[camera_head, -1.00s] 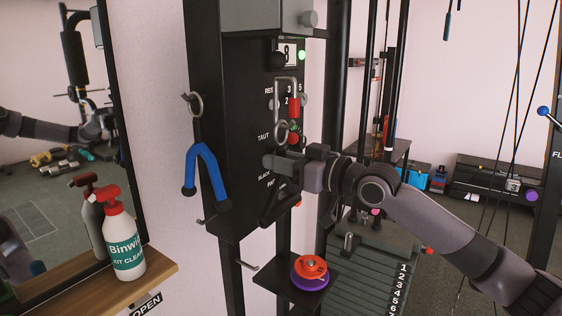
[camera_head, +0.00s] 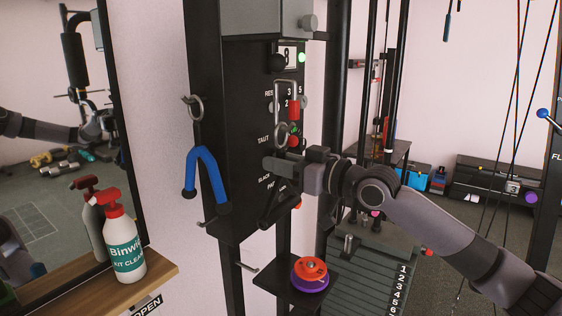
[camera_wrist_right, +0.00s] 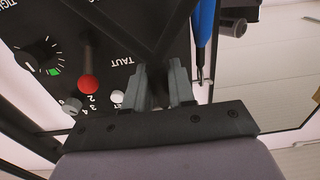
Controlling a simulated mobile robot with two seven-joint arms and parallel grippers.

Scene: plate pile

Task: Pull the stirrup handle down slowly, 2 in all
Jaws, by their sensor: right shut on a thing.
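My right gripper (camera_head: 272,163) is at the top of the handle, below the ring. In the right wrist view, its two fingers (camera_wrist_right: 163,88) are shut on dark handle material (camera_wrist_right: 160,40), which spreads in a V beyond them. The exact contact is partly hidden. My left gripper is not directly in view.
A blue forked grip (camera_head: 207,175) hangs on the left post. A small shelf below holds orange and purple discs (camera_head: 310,272). A spray bottle (camera_head: 124,245) stands on a wooden ledge beside the mirror (camera_head: 50,200). A numbered weight stack (camera_head: 370,270) is behind.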

